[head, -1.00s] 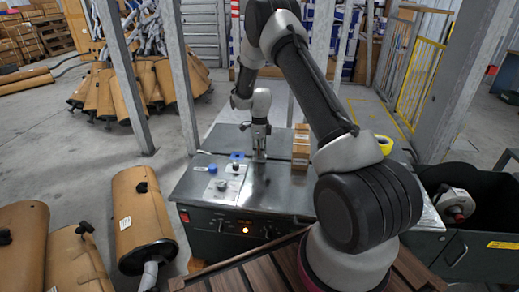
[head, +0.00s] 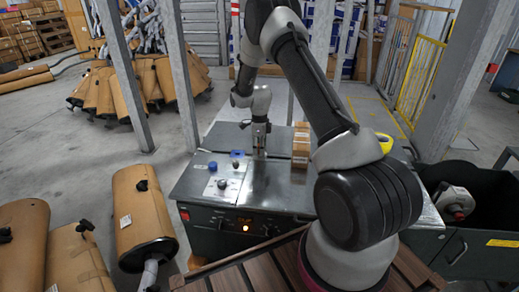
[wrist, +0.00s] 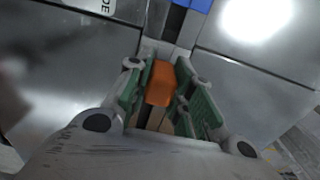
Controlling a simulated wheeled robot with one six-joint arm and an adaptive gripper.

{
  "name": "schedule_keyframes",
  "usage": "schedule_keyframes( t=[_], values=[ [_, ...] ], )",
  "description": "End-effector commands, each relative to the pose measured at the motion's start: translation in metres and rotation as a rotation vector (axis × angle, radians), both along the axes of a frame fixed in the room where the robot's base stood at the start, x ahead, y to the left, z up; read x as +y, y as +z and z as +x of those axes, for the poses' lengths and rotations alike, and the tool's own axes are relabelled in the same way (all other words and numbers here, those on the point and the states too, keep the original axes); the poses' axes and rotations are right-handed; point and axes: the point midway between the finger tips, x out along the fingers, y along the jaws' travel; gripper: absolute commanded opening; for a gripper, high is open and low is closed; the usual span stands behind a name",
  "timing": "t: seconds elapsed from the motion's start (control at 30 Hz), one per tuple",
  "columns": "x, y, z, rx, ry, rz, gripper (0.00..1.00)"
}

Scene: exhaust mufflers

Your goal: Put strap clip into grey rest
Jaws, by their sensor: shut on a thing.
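My gripper (head: 259,150) points straight down, low over the metal bench top in the head view, where its fingers are small and hard to make out. In the wrist view my gripper (wrist: 160,75) has its green-padded fingers on both sides of an orange block, which I take to be the strap clip (wrist: 160,86), and is shut on it. Just past the clip is a pale grey piece (wrist: 168,53), possibly the grey rest. I cannot tell whether the clip touches it. The clip is not visible in the head view.
The metal bench (head: 275,190) carries a stack of brown boxes (head: 301,145) close right of my gripper. A blue piece (head: 237,154) and a control plate with knobs (head: 224,182) lie to its left. Yellow tape (head: 384,143) is farther right. The front bench top is clear.

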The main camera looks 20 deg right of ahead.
Motion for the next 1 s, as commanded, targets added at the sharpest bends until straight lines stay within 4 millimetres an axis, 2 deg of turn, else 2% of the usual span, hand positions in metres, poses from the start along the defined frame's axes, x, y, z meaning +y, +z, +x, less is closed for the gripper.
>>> schedule_keyframes(
  t=[1.0],
  values=[
    [0.0000,-0.0057,0.0000,0.000,0.000,0.000,0.00]
  ],
)
